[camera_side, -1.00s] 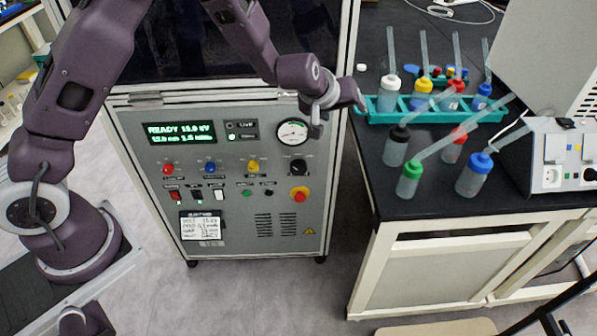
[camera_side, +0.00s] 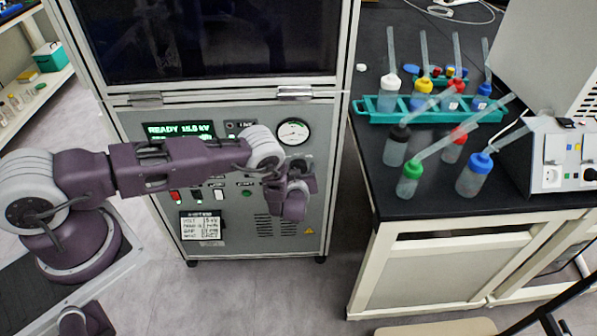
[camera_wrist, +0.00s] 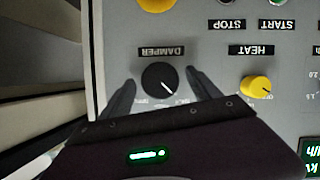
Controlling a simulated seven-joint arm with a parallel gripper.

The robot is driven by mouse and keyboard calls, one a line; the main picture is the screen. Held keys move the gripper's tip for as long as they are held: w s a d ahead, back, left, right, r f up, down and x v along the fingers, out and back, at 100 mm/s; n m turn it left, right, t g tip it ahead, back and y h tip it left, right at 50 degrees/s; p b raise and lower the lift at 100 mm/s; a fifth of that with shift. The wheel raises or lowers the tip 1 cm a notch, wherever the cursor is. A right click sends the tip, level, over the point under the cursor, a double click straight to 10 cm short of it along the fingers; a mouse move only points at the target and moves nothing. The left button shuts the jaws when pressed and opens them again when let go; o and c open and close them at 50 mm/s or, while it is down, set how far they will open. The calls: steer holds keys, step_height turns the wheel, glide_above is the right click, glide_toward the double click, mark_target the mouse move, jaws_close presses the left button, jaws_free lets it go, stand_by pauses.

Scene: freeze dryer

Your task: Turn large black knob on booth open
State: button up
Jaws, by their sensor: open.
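The large black knob (camera_wrist: 160,78) sits on the grey booth panel (camera_wrist: 120,35) beside an upside-down DAMPER label. Its white pointer line aims to the lower right in the wrist view. My gripper (camera_wrist: 162,80) is open, with one dark finger on each side of the knob. A gap shows between the knob and the fingers, most clearly on the left; how deep the fingers reach is unclear. In the side view my gripper (camera_side: 293,185) is in front of the right part of the panel and largely hides the knob there.
A yellow HEAT knob (camera_wrist: 256,88) is right of my fingers in the wrist view. The round gauge (camera_side: 293,132) is above my gripper in the side view. A black bench (camera_side: 440,185) with several bottles stands to the right.

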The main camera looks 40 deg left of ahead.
steer(key=c, duration=1.4)
steer(key=shift+m, duration=0.3)
steer(key=shift+w+d+f+m+g+y, duration=0.1)
steer(key=shift+m+g+y, duration=0.65)
steer(key=shift+m, duration=0.6)
steer(key=shift+w+d+m+g+y, duration=0.1)
steer(key=shift+m+g+y, duration=0.65)
steer(key=shift+m, duration=0.6)
steer(key=o, duration=1.4)
